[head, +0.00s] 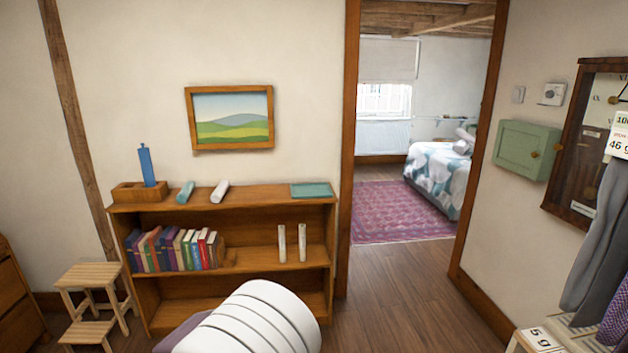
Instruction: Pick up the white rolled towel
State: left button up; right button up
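A white rolled towel (220,192) lies on top of the wooden bookshelf (260,205), left of its middle. It lies tilted in the picture, just right of a teal roll (185,191), with a small gap between them. Neither of my grippers shows in the head view.
A wooden box with a blue upright object (146,166) and a folded teal cloth (311,190) share the shelf top. Books (175,249) and two white upright cylinders (282,243) stand below. A step stool (92,297) is at left. An open doorway (400,265) is at right.

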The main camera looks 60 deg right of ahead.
aim_at(218, 194)
jog(key=i+l+z, duration=0.15)
jog(key=l+z, duration=0.3)
jog(key=i+l+z, duration=0.15)
jog(key=z, duration=0.3)
jog(key=i+l+z, duration=0.25)
jog(key=z, duration=0.15)
jog(key=i+l+u, duration=0.15)
jog(key=i+l, duration=0.05)
jog(key=i, duration=0.1)
